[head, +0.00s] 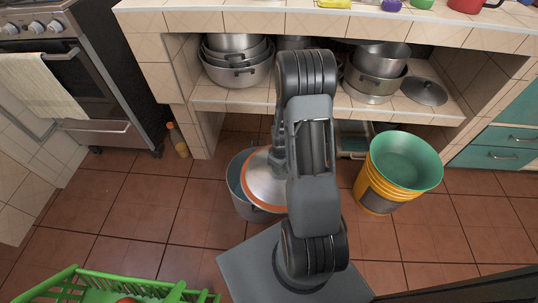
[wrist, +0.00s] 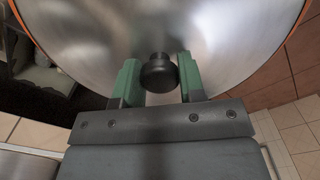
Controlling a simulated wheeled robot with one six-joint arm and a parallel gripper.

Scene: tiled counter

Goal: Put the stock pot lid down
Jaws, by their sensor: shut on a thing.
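The stock pot lid (head: 264,186) is a silvery metal disc with an orange rim, partly hidden behind my arm in the head view. In the wrist view the lid (wrist: 70,35) fills the upper part, with a dark round knob (wrist: 158,72) at its middle. My gripper (wrist: 158,78) is shut on this knob, with one green finger on each side. In the head view the lid is tilted and overlaps a grey metal pot (head: 236,187) on the floor. Whether the lid touches the pot I cannot tell.
A yellow bucket with a green inside (head: 404,160) stands on the floor at right. Stacked pots (head: 237,70) and a small lid (head: 424,91) sit on the tiled shelf. A green crate (head: 80,288) is at lower left. A bottle (head: 178,140) stands near the oven.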

